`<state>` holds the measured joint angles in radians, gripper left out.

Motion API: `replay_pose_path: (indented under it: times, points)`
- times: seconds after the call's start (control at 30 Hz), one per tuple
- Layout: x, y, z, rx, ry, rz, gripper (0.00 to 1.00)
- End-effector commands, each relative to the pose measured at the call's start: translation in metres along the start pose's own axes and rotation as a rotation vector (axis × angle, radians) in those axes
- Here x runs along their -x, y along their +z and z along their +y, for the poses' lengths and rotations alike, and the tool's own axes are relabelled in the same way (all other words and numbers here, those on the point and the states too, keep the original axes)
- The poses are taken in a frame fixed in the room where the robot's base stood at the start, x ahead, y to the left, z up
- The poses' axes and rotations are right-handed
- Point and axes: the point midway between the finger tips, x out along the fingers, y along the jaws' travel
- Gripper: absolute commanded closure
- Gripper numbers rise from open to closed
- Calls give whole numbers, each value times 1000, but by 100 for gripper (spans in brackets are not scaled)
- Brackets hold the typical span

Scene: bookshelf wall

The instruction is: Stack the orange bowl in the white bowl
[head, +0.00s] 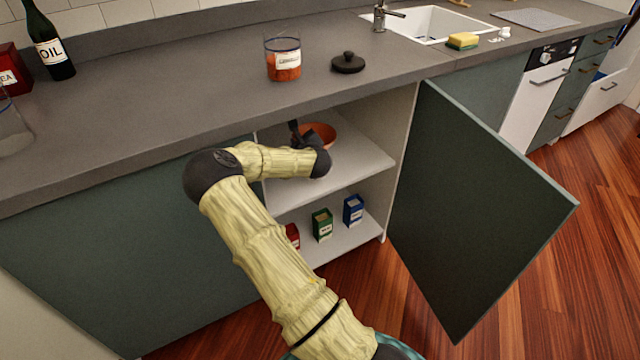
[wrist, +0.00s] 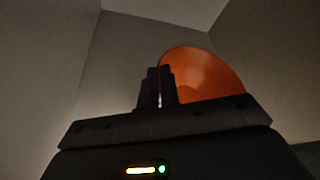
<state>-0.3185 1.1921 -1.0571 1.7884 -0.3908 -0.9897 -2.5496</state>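The orange bowl (head: 323,131) is inside the open cabinet, at the upper shelf, partly hidden by my arm. In the wrist view the bowl (wrist: 205,75) shows its inside, just right of the fingers. My gripper (wrist: 160,86) has its two dark fingers close together, with the bowl's left rim between them. In the head view my gripper (head: 294,130) is mostly hidden behind my wrist, at the bowl's left side. I cannot tell whether the bowl touches the shelf. No white bowl is seen in either view.
The cabinet door (head: 480,210) stands open on the right. The shelf (head: 355,165) is bare in front of the bowl. Several small boxes (head: 322,225) stand on the lower shelf. A jar (head: 283,60) and a black lid (head: 348,63) are on the counter (head: 190,90) above.

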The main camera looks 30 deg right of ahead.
Motion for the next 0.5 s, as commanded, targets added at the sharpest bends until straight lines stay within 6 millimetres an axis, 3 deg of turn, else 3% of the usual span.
replay_pose_path:
  times: [0.2,0.5]
  points:
    - [-3,16,-3,24,55,-34,100]
    - [-3,16,-3,25,57,-32,100]
